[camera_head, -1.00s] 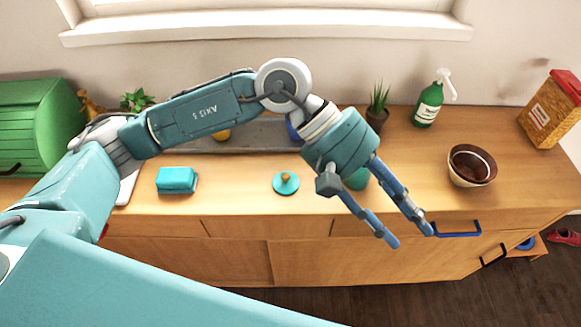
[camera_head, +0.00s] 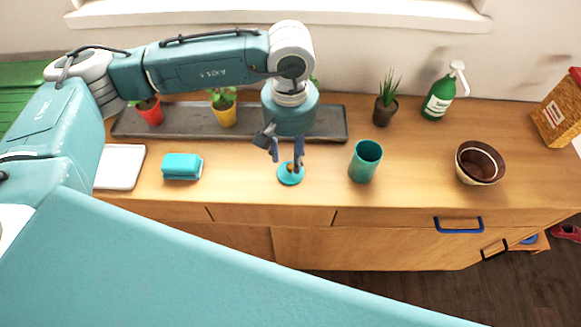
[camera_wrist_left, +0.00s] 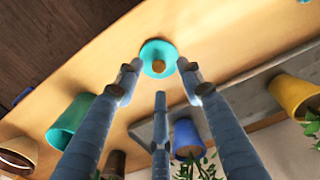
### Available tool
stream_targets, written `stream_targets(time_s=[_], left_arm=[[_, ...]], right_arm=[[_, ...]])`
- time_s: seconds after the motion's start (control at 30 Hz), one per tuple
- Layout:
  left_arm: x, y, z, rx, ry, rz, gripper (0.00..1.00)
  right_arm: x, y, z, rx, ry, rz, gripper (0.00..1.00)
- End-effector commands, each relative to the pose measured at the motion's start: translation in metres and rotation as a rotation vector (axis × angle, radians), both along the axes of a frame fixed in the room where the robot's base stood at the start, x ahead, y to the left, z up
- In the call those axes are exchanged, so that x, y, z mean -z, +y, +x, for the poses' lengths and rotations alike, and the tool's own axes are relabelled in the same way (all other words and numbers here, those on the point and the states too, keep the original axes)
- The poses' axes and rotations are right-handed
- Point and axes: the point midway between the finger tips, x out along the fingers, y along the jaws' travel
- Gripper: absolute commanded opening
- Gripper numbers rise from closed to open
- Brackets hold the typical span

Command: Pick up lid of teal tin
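The lid (camera_head: 291,179) is a round teal disc with a tan knob. It lies flat on the wooden counter, left of the open teal tin (camera_head: 365,160), which stands upright. My left gripper (camera_head: 286,158) points down over the lid. In the left wrist view the lid (camera_wrist_left: 150,48) shows beyond the spread fingertips of my left gripper (camera_wrist_left: 158,75), its knob between two of them. The fingers are open and hold nothing; I cannot tell whether they touch the lid. The tin also shows in the left wrist view (camera_wrist_left: 70,122). My right gripper is out of view.
A teal box-like item (camera_head: 181,167) and a white board (camera_head: 119,167) are to the left. A dark tray (camera_head: 175,131) with potted plants lies behind. The counter around the lid is clear.

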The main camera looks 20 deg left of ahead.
Motion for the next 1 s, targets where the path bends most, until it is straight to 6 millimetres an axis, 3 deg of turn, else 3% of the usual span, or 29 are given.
stream_targets(time_s=[0.1, 0.23, 0.5, 0.7, 1.0], left_arm=[[0.016, -0.001, -0.002, -0.001, 0.006, 0.0, 0.38], [0.032, -0.001, -0.001, 0.0, 0.003, 0.0, 0.38], [0.038, -0.001, 0.0, 0.0, 0.001, -0.001, 0.38], [0.038, -0.001, 0.0, 0.0, 0.001, -0.001, 0.0], [0.037, -0.001, 0.0, 0.0, 0.001, -0.001, 0.0]], right_arm=[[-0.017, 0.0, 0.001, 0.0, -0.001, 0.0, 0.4], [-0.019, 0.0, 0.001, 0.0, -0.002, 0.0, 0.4], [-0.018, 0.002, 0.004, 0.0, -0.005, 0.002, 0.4], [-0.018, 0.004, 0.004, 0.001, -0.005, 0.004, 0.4], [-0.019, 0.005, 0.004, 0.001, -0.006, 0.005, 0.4]])
